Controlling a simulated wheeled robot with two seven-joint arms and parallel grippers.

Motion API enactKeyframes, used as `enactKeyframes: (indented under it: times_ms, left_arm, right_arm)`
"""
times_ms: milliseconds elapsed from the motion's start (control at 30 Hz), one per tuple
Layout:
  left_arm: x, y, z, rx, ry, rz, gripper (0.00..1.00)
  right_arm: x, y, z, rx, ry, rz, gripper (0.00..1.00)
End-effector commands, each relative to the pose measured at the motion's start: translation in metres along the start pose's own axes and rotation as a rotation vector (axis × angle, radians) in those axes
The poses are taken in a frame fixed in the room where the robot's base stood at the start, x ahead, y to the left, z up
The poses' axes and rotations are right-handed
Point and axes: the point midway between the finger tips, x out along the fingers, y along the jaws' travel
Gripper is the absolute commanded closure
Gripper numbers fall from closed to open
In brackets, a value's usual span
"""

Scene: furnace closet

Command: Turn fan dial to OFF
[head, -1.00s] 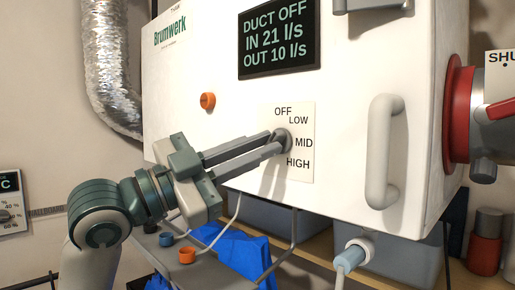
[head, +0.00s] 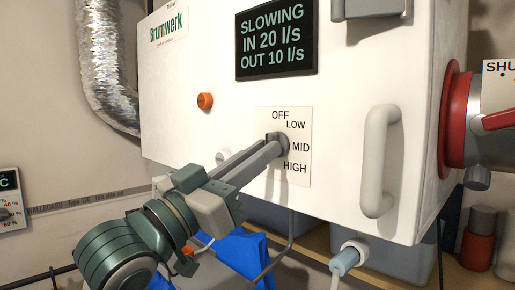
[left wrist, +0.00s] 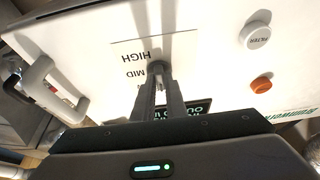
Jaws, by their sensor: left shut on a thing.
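The fan dial (head: 284,139) is a small grey knob on a white label plate (head: 297,176) marked OFF, LOW, MID and HIGH, on the front of the white unit. My left gripper (head: 274,147) reaches in from the lower left, its two long fingers closed on the dial. The display (head: 277,40) reads SLOWING, IN 20 l/s, OUT 10 l/s. My right gripper is not in view.
An orange button (head: 205,101) is left of the dial. A white vertical handle (head: 381,160) and a red-ringed port (head: 454,118) are to the right. A silver duct (head: 108,70) runs at left. A blue cloth-like thing (head: 245,252) lies below the unit.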

Motion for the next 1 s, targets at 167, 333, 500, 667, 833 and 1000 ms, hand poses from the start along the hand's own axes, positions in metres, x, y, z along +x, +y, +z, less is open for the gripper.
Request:
enactKeyframes:
  times_ms: [167, 333, 500, 667, 833, 1000]
  left_arm:
    - [0.0001, 0.0, -0.0004, -0.021, 0.0, -0.01, 1.0]
    - [0.0, 0.0, -0.0001, -0.023, 0.0, -0.01, 1.0]
    - [0.0001, -0.0001, -0.0001, -0.022, 0.0, -0.01, 0.84]
    - [0.0, 0.0, -0.0001, -0.022, 0.0, -0.01, 0.7]
    - [0.0, 0.0001, -0.0001, -0.021, 0.0, -0.009, 0.7]
    - [0.0002, -0.0006, 0.0016, -0.021, 0.0, -0.009, 0.7]
  right_arm:
    - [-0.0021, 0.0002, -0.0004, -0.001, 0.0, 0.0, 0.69]
    - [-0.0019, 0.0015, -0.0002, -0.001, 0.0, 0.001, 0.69]
    - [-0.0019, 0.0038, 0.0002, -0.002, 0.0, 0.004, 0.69]
    - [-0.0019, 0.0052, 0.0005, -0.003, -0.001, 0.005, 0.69]
    - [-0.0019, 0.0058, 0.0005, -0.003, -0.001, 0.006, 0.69]
    - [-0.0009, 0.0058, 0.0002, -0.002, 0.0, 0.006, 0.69]
